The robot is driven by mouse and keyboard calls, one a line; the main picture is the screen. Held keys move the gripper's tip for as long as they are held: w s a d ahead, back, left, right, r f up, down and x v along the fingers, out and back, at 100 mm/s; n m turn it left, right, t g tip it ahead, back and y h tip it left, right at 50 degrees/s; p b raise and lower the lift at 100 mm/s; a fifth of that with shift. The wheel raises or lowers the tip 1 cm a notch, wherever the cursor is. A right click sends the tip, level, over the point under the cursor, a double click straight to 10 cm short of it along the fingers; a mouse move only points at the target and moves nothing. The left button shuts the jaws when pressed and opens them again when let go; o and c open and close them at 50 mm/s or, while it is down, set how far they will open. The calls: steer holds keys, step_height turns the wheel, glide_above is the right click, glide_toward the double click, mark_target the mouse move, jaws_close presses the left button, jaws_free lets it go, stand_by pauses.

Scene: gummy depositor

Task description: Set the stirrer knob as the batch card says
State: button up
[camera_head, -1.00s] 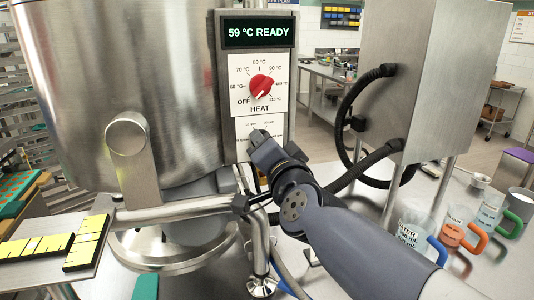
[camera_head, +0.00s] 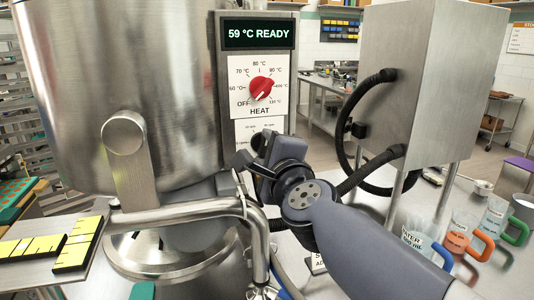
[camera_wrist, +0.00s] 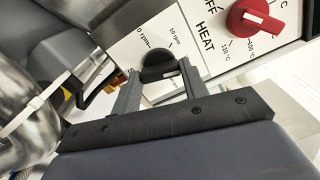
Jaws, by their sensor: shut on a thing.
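The stirrer knob (camera_wrist: 157,66) is a dark rounded knob on a white dial plate, seen in the wrist view. Rpm marks, one reading 10 rpm, are printed around it. My gripper (camera_wrist: 160,80) has its two fingers on either side of the knob and is shut on it. A small pale mark shows low on the knob; I cannot tell the exact setting. In the head view my gripper (camera_head: 258,160) is at the lower part of the control panel (camera_head: 229,100), hiding the knob. The upper part of the stirrer dial plate (camera_head: 246,130) shows there. No readable batch card is in view.
The red HEAT knob (camera_head: 261,87) is just above, also in the wrist view (camera_wrist: 248,16). The display (camera_head: 258,33) reads 59 °C READY. The steel kettle (camera_head: 90,80) is left. A steel box (camera_head: 435,80) with black hoses stands right. Jugs (camera_head: 465,235) stand on the table.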

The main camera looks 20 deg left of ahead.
steer(key=shift+m, duration=1.6)
steer(key=o, duration=1)
steer(key=shift+p+v, duration=1.35)
steer(key=shift+v, duration=4.05)
steer(key=shift+a, duration=0.1)
